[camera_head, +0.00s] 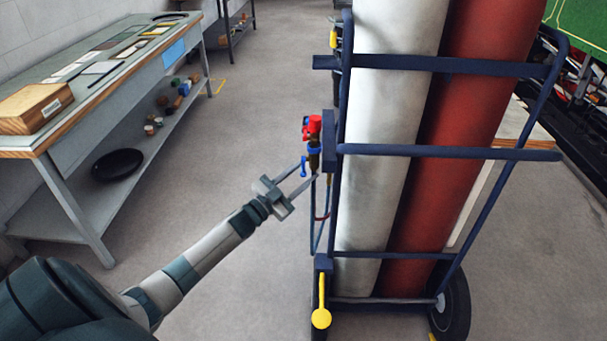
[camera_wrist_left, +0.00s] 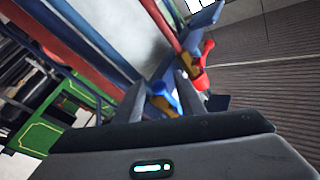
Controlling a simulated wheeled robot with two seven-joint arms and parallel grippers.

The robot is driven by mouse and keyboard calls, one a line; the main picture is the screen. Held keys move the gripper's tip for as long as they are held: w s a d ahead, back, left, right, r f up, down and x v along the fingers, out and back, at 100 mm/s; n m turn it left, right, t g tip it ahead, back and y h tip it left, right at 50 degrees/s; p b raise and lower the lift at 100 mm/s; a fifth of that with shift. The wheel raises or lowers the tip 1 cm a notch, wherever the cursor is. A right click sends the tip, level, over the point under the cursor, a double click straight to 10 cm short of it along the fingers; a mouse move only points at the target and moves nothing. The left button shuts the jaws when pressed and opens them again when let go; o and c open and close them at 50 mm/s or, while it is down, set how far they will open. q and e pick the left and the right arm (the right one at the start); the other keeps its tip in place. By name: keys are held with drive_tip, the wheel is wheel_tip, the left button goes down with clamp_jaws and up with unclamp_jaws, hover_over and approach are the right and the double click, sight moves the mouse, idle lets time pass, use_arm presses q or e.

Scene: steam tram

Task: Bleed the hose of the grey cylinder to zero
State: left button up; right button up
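The grey cylinder (camera_head: 385,130) stands beside a dark red cylinder (camera_head: 450,150) in a blue trolley (camera_head: 450,153). On the trolley's left side is a brass fitting with a red knob (camera_head: 313,124) and a blue lever (camera_head: 303,167). Hoses (camera_head: 317,225) hang below it. My left gripper (camera_head: 308,171) is at this fitting, its fingers apart. In the left wrist view, the blue lever (camera_wrist_left: 166,98) lies between or just beyond the fingers, and the red knob (camera_wrist_left: 204,62) is to the right. I cannot tell whether a finger touches the lever. My right gripper is out of view.
A workbench (camera_head: 105,55) with a wooden box (camera_head: 35,107) and a lower shelf stands at the left. A yellow round-ended part (camera_head: 321,318) sits low at the trolley's left corner, and a wheel (camera_head: 453,305) is at its right. The floor between bench and trolley is clear.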

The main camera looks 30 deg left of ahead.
use_arm(q)
drive_tip(key=shift+s, duration=0.15)
